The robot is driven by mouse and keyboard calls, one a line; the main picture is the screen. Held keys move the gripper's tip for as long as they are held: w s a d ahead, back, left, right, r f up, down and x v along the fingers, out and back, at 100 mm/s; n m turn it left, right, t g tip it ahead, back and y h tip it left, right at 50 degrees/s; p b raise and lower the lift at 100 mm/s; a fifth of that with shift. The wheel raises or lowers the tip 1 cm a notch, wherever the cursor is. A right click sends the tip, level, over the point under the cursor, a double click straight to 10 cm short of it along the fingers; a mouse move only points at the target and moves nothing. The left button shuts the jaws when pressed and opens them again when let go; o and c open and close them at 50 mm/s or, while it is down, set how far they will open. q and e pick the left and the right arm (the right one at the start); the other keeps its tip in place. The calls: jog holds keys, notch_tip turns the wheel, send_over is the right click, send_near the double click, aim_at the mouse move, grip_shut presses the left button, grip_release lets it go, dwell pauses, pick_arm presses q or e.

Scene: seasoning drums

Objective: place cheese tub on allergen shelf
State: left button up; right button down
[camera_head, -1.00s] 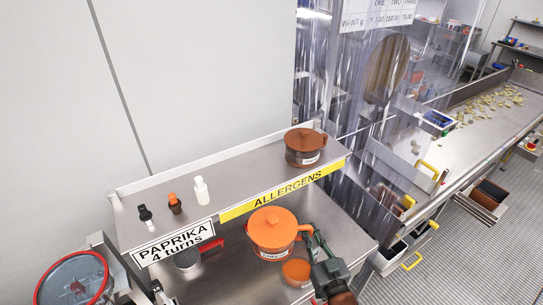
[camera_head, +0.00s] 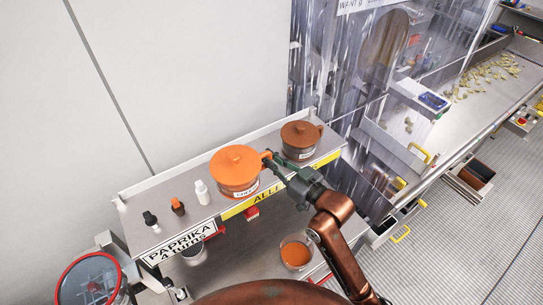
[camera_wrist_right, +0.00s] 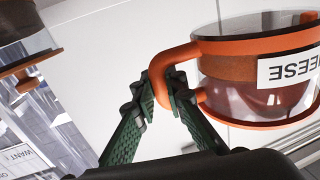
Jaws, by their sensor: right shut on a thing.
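The cheese tub (camera_head: 238,175), clear with an orange lid and a white label, is at the upper shelf (camera_head: 150,192), over the left part of the yellow ALLERGENS strip (camera_head: 268,195). My right gripper (camera_head: 270,161) is shut on the tub's orange handle, at the tub's right side. The wrist view shows the fingers (camera_wrist_right: 160,92) around the handle and the tub's label (camera_wrist_right: 290,66) reading "...EESE". The tub looks upright; I cannot tell whether its base touches the shelf. My left gripper is not in view.
A brown-lidded tub (camera_head: 300,140) stands right of the cheese tub, with my gripper near its front. Several small bottles, including a white one (camera_head: 202,192), stand to the left. An orange-filled container (camera_head: 295,252) is on the lower shelf. A strip curtain (camera_head: 340,80) hangs behind.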

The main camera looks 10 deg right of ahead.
jog(key=w+f, duration=0.2)
jog(key=w, duration=0.1)
jog(key=w+d+f+p, duration=0.1)
jog(key=w+f, duration=0.2)
jog(key=w+d+f+p, duration=0.1)
jog(key=w+f, duration=0.1)
jog(key=w, duration=0.1)
jog(key=shift+w+d+f, duration=0.1)
jog(key=shift+f, duration=0.1)
notch_tip(320, 180, down, 3)
jog(key=shift+w+d+f+p, duration=0.1)
jog(key=shift+w+f+p, duration=0.05)
jog(key=shift+p, duration=0.45)
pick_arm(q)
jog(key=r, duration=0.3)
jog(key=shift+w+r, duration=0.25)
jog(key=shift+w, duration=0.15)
pick_arm(e)
jog(key=shift+f, duration=0.1)
jog(key=c, duration=2.4)
grip_release()
jog(key=shift+f, duration=0.2)
jog(key=o, duration=0.4)
jog(key=shift+o, duration=0.2)
jog(key=shift+r, duration=0.15)
